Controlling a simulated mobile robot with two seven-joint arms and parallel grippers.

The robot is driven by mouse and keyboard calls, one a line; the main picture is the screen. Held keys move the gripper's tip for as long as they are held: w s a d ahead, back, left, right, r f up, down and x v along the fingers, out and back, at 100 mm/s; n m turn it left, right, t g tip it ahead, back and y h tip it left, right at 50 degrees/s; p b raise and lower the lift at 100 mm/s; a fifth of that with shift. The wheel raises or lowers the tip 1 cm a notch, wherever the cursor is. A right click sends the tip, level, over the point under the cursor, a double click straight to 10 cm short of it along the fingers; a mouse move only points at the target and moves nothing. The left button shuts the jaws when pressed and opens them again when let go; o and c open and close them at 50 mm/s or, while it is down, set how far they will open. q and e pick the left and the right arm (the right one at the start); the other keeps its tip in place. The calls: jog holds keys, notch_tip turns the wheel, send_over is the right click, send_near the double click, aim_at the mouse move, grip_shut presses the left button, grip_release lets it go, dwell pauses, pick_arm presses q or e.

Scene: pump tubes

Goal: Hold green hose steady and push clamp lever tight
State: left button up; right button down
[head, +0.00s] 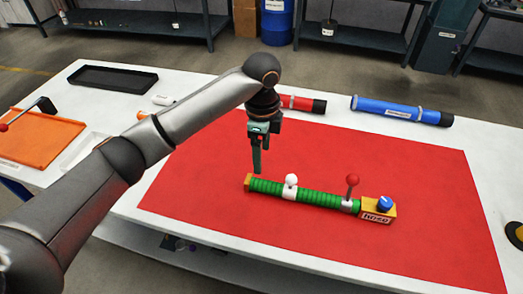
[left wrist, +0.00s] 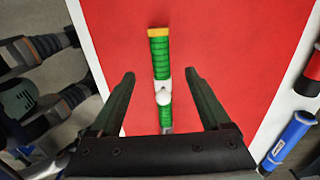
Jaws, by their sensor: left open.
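The green ribbed hose (head: 318,197) lies on the red mat (head: 400,165), with an orange end at the left. A white collar with a white ball knob (head: 291,180) sits around its middle. Near its right end a silver clamp carries an upright lever with a red ball (head: 352,180). The hose meets a yellow labelled block (head: 377,211) with a blue knob. My left gripper (head: 257,168) points down near the hose's left part, open and empty. In the left wrist view the hose (left wrist: 161,60) shows between the spread fingers (left wrist: 159,75), apart from them. The red lever is hidden there.
A blue tube (head: 400,110) and a partly hidden red tube (head: 303,104) lie behind the mat. A black tray (head: 112,77) and an orange tray (head: 40,140) with a red-knobbed lever are at the left. The mat in front of the hose is clear.

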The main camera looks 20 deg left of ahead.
aim_at(262, 182)
pick_arm(q)
notch_tip(262, 182, down, 12)
jog(key=shift+r, duration=0.1)
dwell(0.4)
grip_shut()
dwell(0.6)
dwell(1.3)
